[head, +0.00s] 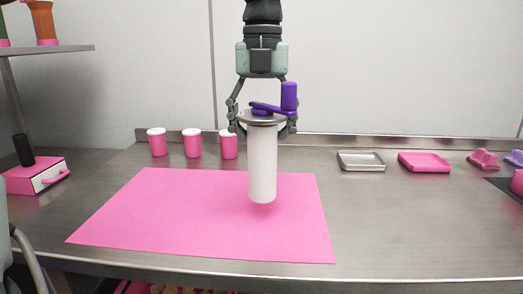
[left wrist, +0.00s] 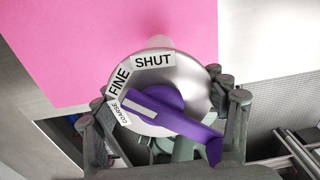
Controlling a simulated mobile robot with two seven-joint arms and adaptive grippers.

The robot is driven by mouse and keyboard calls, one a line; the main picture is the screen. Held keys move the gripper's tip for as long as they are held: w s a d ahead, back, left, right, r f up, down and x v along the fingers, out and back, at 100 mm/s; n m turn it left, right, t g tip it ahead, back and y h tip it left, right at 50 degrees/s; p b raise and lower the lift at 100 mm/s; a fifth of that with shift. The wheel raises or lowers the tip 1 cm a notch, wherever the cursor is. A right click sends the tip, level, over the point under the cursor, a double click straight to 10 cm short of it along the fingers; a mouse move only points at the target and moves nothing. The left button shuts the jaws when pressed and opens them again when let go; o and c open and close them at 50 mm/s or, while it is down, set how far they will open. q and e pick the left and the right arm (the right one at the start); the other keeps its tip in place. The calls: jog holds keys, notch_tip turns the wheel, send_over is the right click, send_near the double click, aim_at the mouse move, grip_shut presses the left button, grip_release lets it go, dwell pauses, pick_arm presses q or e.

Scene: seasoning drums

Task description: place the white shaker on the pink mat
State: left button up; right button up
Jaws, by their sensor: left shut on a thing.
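The white shaker (head: 262,165) is an upright white cylinder with a silver lid and a purple lever. In the left wrist view the silver lid (left wrist: 196,72) carries labels SHUT, FINE and COARSE, and the lever points to lower right. The gripper (left wrist: 168,110) has its fingers on both sides of the lid. The mat (left wrist: 75,45) also shows there. My right gripper is not in view.
Three pink jars with white lids, one of them this jar (head: 192,144), stand behind the mat. A metal tray (head: 361,167) and a pink tray (head: 425,168) lie at right. A pink box with a drawer (head: 38,180) sits at left.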

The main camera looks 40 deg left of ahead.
aim_at(263, 153)
pick_arm(q)
jog(key=shift+w+a+f, duration=0.25)
jog(key=shift+w+f, duration=0.15)
jog(key=shift+w, duration=0.2)
notch_tip(263, 153, down, 4)
jog(key=shift+r, duration=0.1)
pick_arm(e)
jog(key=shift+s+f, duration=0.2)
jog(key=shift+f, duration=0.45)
pick_arm(q)
jog(key=shift+f, duration=0.2)
jog(key=o, duration=0.9)
jog(key=shift+o, duration=2.7)
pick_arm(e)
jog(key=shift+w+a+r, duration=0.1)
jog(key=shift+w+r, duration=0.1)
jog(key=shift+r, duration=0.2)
